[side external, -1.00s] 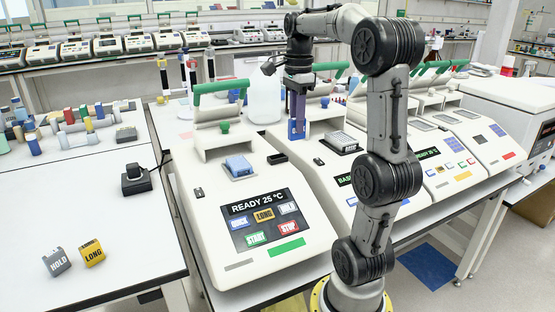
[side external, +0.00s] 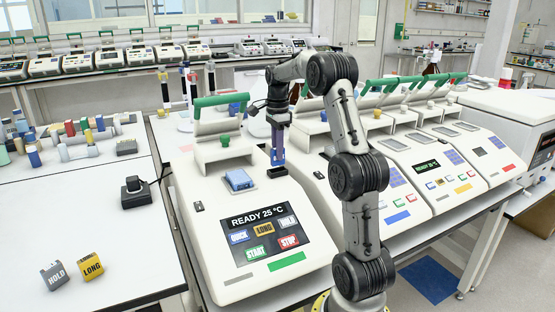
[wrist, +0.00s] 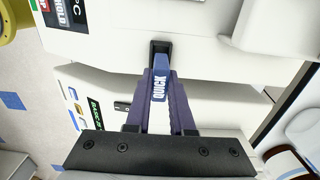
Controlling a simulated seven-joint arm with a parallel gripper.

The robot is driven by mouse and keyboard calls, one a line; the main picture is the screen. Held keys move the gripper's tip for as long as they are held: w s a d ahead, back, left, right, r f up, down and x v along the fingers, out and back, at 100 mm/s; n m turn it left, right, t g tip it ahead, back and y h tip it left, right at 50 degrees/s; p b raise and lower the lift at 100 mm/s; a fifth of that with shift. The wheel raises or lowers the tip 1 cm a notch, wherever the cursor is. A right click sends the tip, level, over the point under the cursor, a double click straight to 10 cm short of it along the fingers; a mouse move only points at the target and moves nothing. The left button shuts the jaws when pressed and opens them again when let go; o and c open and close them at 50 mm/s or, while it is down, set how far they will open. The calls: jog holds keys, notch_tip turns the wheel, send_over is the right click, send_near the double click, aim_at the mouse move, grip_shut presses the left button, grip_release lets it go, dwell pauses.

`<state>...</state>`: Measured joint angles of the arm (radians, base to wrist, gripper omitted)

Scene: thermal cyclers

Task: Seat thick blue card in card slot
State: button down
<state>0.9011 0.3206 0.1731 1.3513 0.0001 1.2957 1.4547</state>
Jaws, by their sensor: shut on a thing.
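The thick blue card (wrist: 159,84), marked QUICK, is held upright between the two purple fingers of my gripper (wrist: 160,76). In the side view the card (side external: 277,158) shows as a dark blue strip below my gripper (side external: 278,147). The black card slot (wrist: 158,47) is on the white top of the nearest thermal cycler. In the side view the slot (side external: 277,172) lies right under the card. The card's lower end is at the slot, and I cannot tell whether it is inside it.
The nearest cycler (side external: 270,285) reads READY 25 °C. A light blue block (side external: 239,180) sits left of the slot, below a raised lid with a green handle (side external: 219,101). More cyclers stand to the right. Grey HOLD (side external: 55,275) and yellow LONG (side external: 91,266) blocks lie on the left table.

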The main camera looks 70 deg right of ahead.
aim_at(278, 165)
jog(key=shift+f, duration=1.5)
jog(key=shift+f, duration=0.1)
jog(key=c, duration=0.8)
grip_release()
